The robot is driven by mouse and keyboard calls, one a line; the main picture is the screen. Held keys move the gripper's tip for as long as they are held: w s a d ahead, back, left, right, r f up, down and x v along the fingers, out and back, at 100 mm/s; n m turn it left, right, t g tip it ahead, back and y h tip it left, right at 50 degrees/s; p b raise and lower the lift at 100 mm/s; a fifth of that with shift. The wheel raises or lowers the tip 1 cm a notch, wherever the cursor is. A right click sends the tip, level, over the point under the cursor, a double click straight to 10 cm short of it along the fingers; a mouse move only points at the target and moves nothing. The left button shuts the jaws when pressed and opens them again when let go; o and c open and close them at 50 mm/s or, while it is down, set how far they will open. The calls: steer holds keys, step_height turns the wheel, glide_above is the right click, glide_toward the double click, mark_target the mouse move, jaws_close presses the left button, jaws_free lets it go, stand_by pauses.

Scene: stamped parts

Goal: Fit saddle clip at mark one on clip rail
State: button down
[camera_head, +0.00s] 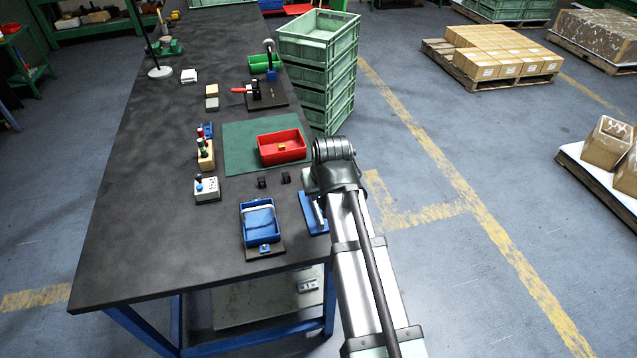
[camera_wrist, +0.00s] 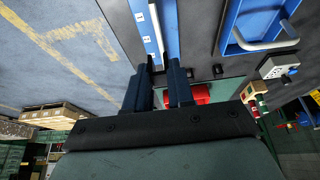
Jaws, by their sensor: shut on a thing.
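The clip rail shows in the head view as a blue plate with a pale strip (camera_head: 315,212) at the table's right edge, partly covered by my arm. In the wrist view the blue plate with its pale marked strip (camera_wrist: 145,22) lies beyond my fingertips. My gripper (camera_wrist: 163,68) has its two dark fingers a short gap apart, shut on a small dark piece, apparently a saddle clip, hard to make out between the tips. I cannot tell whether it touches the rail. Two small black clips (camera_head: 262,182) (camera_head: 286,178) stand on the table. My gripper is hidden behind my arm in the head view.
A blue tray (camera_head: 246,228) stands left of the rail. A red bin (camera_head: 300,158) sits on a green mat (camera_head: 236,150) farther back. A white socket box (camera_head: 210,195) and a wooden block (camera_head: 206,162) stand left. Stacked green crates (camera_head: 340,45) stand beside the table.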

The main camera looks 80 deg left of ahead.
mark_target(320, 216)
steer(key=shift+f, duration=0.15)
stand_by(0.3)
steer(key=shift+f, duration=2.75)
steer(key=shift+f, duration=1.65)
steer(key=c, duration=0.9)
jaws_free()
steer(key=shift+r, duration=0.1)
steer(key=v, duration=1.3)
steer(key=shift+d+r, duration=0.15)
steer(key=shift+r, duration=0.1)
